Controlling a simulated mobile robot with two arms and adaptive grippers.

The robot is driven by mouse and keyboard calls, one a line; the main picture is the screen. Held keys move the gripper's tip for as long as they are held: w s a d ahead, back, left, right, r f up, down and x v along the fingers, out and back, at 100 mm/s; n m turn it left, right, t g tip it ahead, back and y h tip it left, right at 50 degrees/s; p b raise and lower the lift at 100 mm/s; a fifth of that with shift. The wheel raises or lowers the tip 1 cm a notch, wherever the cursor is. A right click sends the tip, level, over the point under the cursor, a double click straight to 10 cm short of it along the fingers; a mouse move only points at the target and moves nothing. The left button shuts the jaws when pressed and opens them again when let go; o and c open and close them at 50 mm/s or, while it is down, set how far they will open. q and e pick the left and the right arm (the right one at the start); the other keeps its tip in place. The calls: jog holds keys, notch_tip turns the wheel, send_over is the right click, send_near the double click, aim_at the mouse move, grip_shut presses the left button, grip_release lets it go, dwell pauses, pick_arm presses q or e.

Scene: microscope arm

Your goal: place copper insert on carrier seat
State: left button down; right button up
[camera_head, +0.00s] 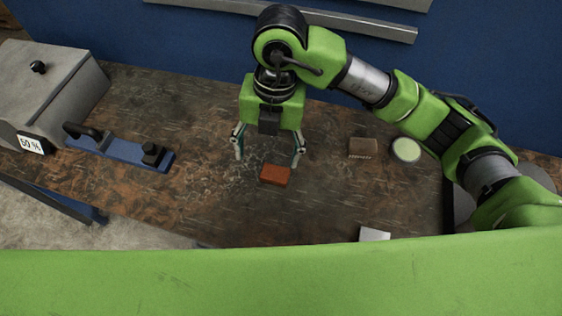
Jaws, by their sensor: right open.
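The copper insert, which I take to be the orange-red block (275,174), lies on the dark, worn bench top in the middle of the head view. My right gripper (268,157) points down over it with its two fingers spread and nothing between them. The block shows just below the fingertips, nearer the right finger; I cannot tell the height gap. A blue carrier (120,153) with black knobs lies at the left, well apart from the block; I cannot make out its seat clearly. My left gripper is not in view.
A grey box (52,88) with a 50 % label stands at the far left, by the blue carrier. A brown block (363,147), a pale green round disc (406,149) and a white piece (374,235) lie at the right. The bench between carrier and copper block is clear.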

jog(key=w+d+m+h, duration=0.1)
jog(key=w+m, duration=0.1)
jog(key=p, duration=0.2)
send_over(275, 172)
jog(key=s, duration=0.1)
jog(key=shift+t, duration=0.4)
notch_tip(275, 172, down, 7)
jog(key=shift+s+d+f, duration=0.1)
jog(key=shift+f, duration=0.05)
jog(key=shift+f+p, duration=0.35)
jog(key=shift+f, duration=0.1)
jog(key=shift+w+f+p, duration=0.25)
jog(key=shift+f+p, duration=0.2)
jog(key=shift+f, duration=0.7)
jog(key=shift+w+f+p, duration=0.25)
jog(key=shift+f+p, duration=0.15)
jog(key=shift+f, duration=0.75)
jog(key=c, duration=1.7)
jog(key=shift+c, duration=0.9)
jog(key=shift+w+r, duration=0.1)
jog(key=shift+r, duration=0.1)
